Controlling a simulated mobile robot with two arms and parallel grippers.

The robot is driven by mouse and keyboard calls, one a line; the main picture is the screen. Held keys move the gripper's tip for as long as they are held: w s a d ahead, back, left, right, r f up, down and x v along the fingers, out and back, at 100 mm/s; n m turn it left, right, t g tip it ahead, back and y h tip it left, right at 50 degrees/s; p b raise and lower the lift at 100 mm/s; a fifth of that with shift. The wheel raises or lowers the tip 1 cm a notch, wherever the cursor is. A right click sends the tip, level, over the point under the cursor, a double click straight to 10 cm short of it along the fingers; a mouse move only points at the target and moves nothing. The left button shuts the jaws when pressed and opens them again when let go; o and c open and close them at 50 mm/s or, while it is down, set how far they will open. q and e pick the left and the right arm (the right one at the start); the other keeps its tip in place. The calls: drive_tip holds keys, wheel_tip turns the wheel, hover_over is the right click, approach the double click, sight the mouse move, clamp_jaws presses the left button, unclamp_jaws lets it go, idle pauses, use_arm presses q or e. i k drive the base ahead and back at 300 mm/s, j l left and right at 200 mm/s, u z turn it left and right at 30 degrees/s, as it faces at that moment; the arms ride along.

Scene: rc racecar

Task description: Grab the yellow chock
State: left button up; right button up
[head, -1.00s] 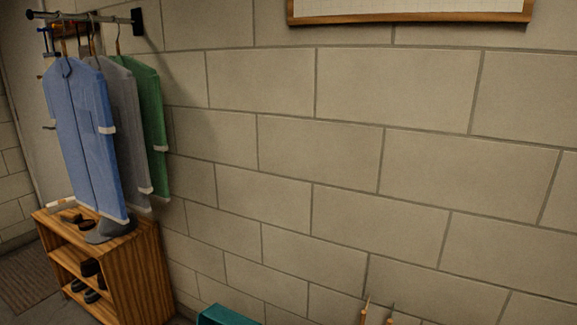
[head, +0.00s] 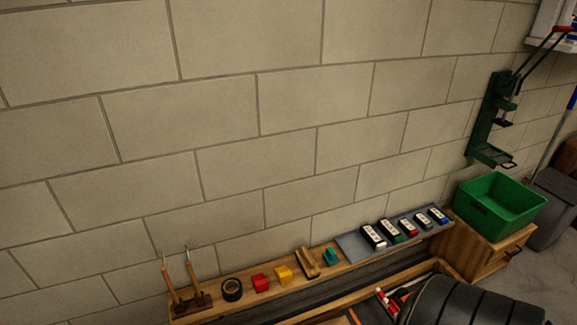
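The yellow chock (head: 284,274) sits on a narrow wooden shelf (head: 222,311) along the foot of the block wall, in the lower middle of the head view. A red chock (head: 261,283) is just left of it. A small wooden object (head: 307,262) is just right of it, and a teal chock (head: 331,257) is beyond that. Nothing covers the yellow chock. Neither of my grippers is in view.
A black tape roll (head: 232,290) and a rack with upright tools (head: 188,296) stand at the shelf's left. Several small boxes (head: 407,228) lie on a grey mat at its right. A green bin (head: 500,205) is beyond. A large dark ribbed object (head: 470,303) fills the lower right foreground.

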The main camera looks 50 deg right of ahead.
sight(284, 275)
drive_tip(key=z, duration=1.4)
